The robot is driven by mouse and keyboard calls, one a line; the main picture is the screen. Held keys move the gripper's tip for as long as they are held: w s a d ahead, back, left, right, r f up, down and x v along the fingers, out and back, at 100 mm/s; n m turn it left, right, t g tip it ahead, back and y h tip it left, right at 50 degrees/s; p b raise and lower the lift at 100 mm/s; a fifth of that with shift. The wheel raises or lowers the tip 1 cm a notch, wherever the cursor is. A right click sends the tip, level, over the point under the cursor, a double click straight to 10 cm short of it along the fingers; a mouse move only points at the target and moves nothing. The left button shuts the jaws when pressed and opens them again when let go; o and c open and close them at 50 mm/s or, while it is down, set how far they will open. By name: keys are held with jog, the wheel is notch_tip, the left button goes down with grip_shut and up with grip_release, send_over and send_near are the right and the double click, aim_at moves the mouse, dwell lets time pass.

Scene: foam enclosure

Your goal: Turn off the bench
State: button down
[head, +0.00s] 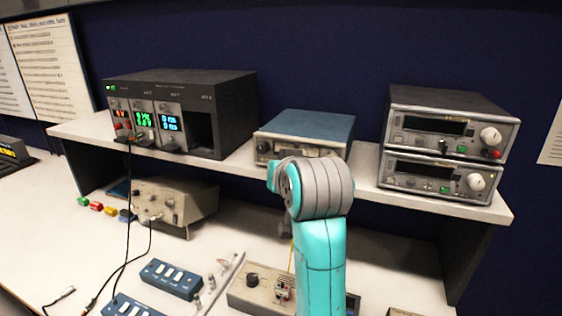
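The bench has a white desktop (210,258) and a raised white shelf (230,161) carrying instruments. On the shelf's left, a black modular unit (228,88) has lit orange, green and blue displays and a small green light. A blue-topped instrument (310,128) stands mid-shelf, its front partly hidden by my arm. Two stacked grey instruments (440,150) at the right have dark displays. Below the shelf is a beige box with knobs (175,203). My arm rises in front of the shelf at centre right; my gripper does not show.
Blue switch boxes (171,279), cables and small coloured blocks (97,206) lie on the left desktop. A beige box with a black knob (255,285) is partly behind my arm. A dark device (12,152) sits at far left. Desktop right of my arm looks mostly clear.

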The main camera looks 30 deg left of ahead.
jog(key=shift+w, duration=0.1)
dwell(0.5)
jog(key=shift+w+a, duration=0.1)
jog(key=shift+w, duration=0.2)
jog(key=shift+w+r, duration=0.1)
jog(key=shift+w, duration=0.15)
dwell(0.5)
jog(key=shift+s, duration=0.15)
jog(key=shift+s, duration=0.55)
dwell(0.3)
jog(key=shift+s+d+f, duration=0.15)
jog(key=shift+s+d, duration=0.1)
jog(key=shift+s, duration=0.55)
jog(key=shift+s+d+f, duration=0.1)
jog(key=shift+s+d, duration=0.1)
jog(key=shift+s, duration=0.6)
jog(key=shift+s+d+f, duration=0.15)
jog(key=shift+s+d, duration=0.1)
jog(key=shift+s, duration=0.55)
